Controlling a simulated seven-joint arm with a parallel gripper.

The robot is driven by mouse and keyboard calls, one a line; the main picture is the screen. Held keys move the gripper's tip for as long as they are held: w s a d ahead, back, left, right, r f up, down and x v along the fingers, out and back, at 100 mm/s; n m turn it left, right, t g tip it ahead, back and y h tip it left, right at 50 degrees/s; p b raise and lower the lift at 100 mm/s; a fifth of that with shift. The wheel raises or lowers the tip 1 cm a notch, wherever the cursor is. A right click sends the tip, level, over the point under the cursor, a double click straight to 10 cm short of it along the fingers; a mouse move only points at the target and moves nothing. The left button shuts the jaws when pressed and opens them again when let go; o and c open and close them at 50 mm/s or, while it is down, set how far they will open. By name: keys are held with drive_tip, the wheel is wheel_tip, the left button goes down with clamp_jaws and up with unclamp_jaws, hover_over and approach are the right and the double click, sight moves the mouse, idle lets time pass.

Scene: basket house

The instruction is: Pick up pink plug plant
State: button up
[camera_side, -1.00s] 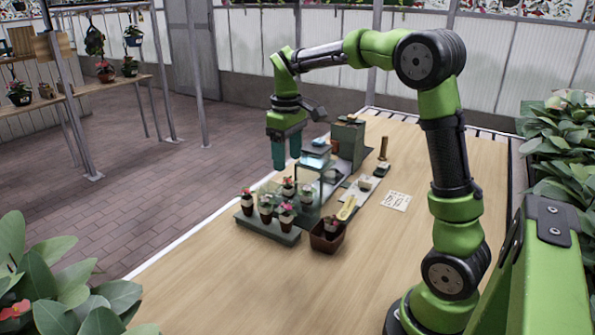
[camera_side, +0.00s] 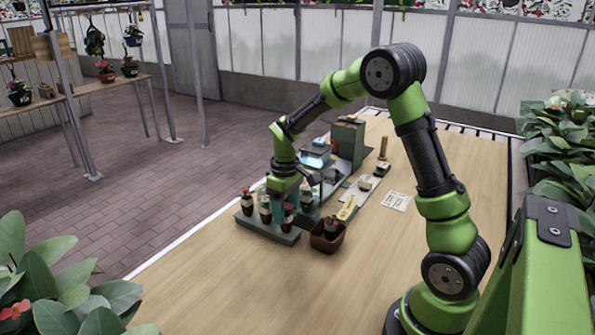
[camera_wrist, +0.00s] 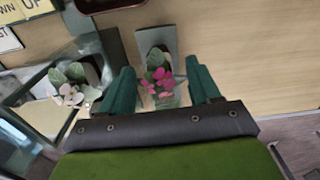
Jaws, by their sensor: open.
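A plant with pink flowers (camera_wrist: 158,80) and green leaves shows between the two fingers of my gripper (camera_wrist: 160,92) in the wrist view. The fingers are teal, open and apart from each other, one on each side of the pink flowers. I cannot tell whether they touch the plant. In the side view my gripper (camera_side: 285,187) is low over the grey tray (camera_side: 268,231) of potted plants and hides some of them. Several plants with red or pink flowers stand there, among them one at the front right (camera_side: 288,214).
A plant with pale pink flowers (camera_wrist: 70,95) is beside a glass-like box at left in the wrist view. A brown pot (camera_side: 327,240) stands right of the tray. A paper sheet (camera_side: 397,201) lies behind it. The table's front is clear.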

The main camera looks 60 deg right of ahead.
wheel_tip(320, 180, down, 2)
drive_tip(key=shift+f, duration=0.1)
drive_tip(key=c, duration=1)
